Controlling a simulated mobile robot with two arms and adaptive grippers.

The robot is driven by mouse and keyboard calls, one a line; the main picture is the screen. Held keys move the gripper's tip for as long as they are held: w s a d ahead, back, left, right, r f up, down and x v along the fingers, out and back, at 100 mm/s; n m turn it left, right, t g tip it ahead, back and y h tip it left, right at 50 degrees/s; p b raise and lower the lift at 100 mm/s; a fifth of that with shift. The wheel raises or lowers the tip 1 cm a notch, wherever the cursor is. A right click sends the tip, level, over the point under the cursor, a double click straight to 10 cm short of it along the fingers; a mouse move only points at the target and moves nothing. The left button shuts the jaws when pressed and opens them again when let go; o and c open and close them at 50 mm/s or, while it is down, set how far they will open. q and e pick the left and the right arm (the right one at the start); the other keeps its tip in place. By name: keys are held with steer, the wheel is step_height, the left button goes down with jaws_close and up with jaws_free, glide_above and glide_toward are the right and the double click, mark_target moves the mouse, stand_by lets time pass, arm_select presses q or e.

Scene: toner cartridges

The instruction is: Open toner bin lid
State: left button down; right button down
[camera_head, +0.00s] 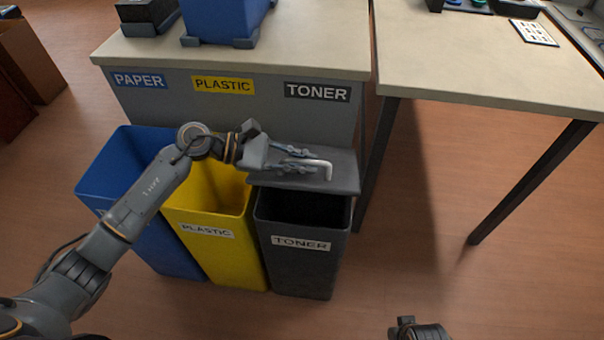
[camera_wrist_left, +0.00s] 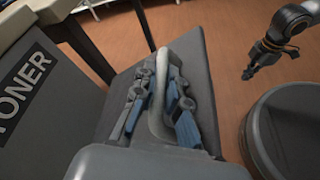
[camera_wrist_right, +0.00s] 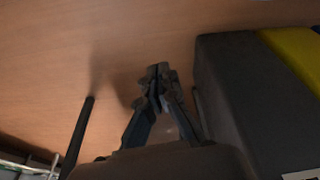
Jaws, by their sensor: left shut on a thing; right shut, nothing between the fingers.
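The toner bin (camera_head: 297,262) is the dark grey bin at the right of the row, with a TONER label on its front. Its grey lid (camera_head: 340,184) is tilted up at the back, and the bin's dark opening shows below it. My left gripper (camera_head: 306,162) is shut on the light grey lid handle (camera_head: 322,163). In the left wrist view the fingers (camera_wrist_left: 155,100) lie on both sides of the handle (camera_wrist_left: 158,98). My right gripper (camera_wrist_right: 158,76) is shut and empty, above the floor beside the dark bin.
An open yellow plastic bin (camera_head: 228,188) and an open blue paper bin (camera_head: 133,150) stand to the left. A counter (camera_head: 300,45) with PAPER, PLASTIC and TONER signs is behind. A table (camera_head: 470,75) stands at the right, with clear floor in front of it.

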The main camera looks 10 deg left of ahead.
arm_select(q)
steer(key=shift+w+r+n+g, duration=0.3)
steer(key=shift+w+r+n, duration=0.3)
steer(key=shift+w+r, duration=0.6)
steer(key=c, duration=1.7)
jaws_free()
steer(key=shift+o, duration=0.2)
steer(key=shift+a, duration=0.1)
steer(key=v, duration=1.2)
steer(key=shift+o, duration=0.5)
steer(key=shift+r, duration=0.1)
